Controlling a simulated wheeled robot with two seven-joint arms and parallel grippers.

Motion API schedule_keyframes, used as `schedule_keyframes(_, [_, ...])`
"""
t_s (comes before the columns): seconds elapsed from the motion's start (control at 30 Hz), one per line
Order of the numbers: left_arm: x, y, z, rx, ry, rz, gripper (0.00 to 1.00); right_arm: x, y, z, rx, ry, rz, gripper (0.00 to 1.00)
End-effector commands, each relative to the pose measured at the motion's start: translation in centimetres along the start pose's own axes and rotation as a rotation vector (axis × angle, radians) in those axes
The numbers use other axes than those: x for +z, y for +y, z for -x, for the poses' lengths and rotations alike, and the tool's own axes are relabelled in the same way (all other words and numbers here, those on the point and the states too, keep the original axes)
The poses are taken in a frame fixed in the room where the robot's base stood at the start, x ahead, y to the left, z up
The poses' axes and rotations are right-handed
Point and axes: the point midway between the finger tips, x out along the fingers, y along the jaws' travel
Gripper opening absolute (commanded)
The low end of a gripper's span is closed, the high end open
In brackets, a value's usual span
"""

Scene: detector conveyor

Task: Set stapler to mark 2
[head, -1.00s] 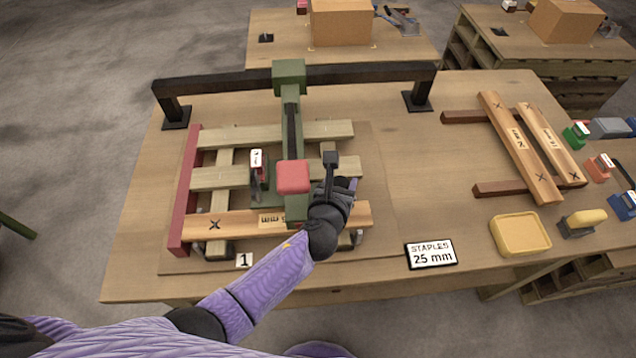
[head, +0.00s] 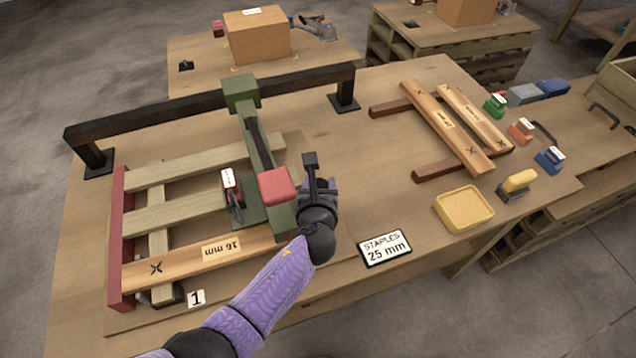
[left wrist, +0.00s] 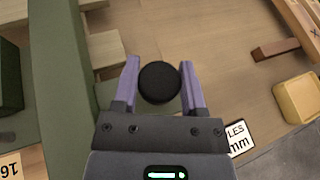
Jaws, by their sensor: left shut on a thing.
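The stapler carriage is a green arm (head: 258,140) hung on a black overhead rail (head: 180,112), with a red pad (head: 278,185) at its front. A small red stapler unit (head: 230,187) with a white label sits at its left side. My left gripper (head: 316,195) is right of the red pad. In the left wrist view, my left gripper (left wrist: 159,85) is shut on a round black knob (left wrist: 159,82); the green arm (left wrist: 65,80) shows to the left. A card marked 1 (head: 196,298) lies at the front left. I see no mark 2. My right gripper is out of view.
A pallet frame with a 16 mm front board (head: 190,262) lies under the rail. A "STAPLES 25 mm" sign (head: 385,248), a yellow tray (head: 464,208) and several coloured staplers are at the right. Two loose boards (head: 447,130) rest on dark red bars. Bare table lies right of the carriage.

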Motion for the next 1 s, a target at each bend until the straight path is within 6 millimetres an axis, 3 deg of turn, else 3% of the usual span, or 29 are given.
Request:
schedule_keyframes(0.03, [-0.1, -0.1, 0.0, -0.002, 0.003, 0.001, 0.0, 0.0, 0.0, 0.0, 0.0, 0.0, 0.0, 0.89])
schedule_keyframes(0.07, [-0.1, -0.1, 0.0, -0.002, 0.003, 0.001, 0.58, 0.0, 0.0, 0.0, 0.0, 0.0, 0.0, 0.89])
schedule_keyframes(0.2, [-0.1, 0.0, 0.0, -0.001, 0.002, 0.001, 0.88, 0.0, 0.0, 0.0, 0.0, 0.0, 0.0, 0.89])
schedule_keyframes(0.57, [0.2, 0.0, 0.8, 0.0, 0.001, 0.001, 0.89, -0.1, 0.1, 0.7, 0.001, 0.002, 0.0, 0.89])
schedule_keyframes(0.8, [0.4, 0.0, 6.2, -0.001, 0.003, 0.001, 0.89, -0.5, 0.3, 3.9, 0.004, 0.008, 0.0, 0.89])
schedule_keyframes(1.0, [0.1, 0.0, 9.5, -0.002, 0.002, 0.001, 0.89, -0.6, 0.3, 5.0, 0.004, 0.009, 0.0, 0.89])
